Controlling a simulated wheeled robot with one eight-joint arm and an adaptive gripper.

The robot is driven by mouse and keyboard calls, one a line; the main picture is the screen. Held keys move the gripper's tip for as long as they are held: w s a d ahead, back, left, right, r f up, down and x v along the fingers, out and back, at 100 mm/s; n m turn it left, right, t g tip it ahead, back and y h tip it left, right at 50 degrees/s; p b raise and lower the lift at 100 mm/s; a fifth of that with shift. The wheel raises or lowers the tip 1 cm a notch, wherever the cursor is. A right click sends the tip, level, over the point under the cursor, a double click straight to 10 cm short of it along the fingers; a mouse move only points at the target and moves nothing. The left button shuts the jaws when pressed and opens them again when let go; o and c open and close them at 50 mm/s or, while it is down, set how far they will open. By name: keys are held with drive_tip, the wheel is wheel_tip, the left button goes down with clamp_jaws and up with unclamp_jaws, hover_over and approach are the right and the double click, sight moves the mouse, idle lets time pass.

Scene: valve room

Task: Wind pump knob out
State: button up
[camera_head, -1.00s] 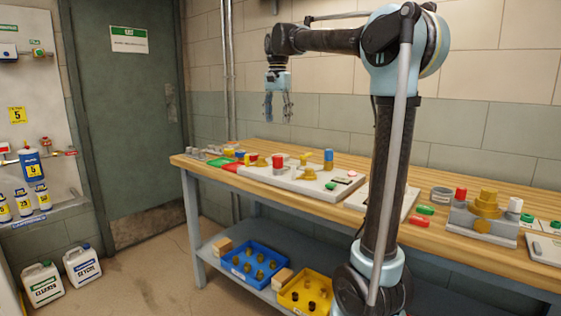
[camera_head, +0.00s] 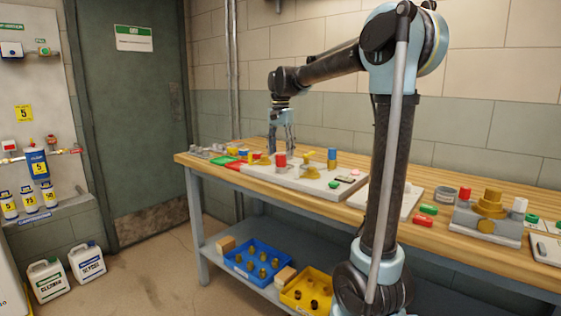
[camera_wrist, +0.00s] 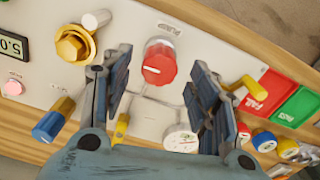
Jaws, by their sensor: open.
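The pump knob is a red round knob with a white pointer line (camera_wrist: 160,66), set on a pale panel (camera_wrist: 150,110). A small label that seems to read PUMP is beside it in the wrist view. In the head view the red knob (camera_head: 280,161) stands on the panel on the bench. My gripper (camera_head: 282,147) hangs pointing down over the panel, close to the knob. In the wrist view its two fingers are spread apart, one to each side of the knob's line, with nothing between them. The gap to the knob cannot be told exactly.
On the panel are a brass knob (camera_wrist: 74,45), a yellow lever (camera_wrist: 245,88), a white gauge (camera_wrist: 181,139), a blue-capped handle (camera_wrist: 53,119) and a display (camera_wrist: 12,46). Red (camera_wrist: 268,90) and green (camera_wrist: 297,106) trays lie beside it. A brass fitting (camera_head: 489,204) stands further right.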

sight(281, 158)
drive_tip(key=shift+f, duration=2.05)
drive_tip(key=c, duration=1.1)
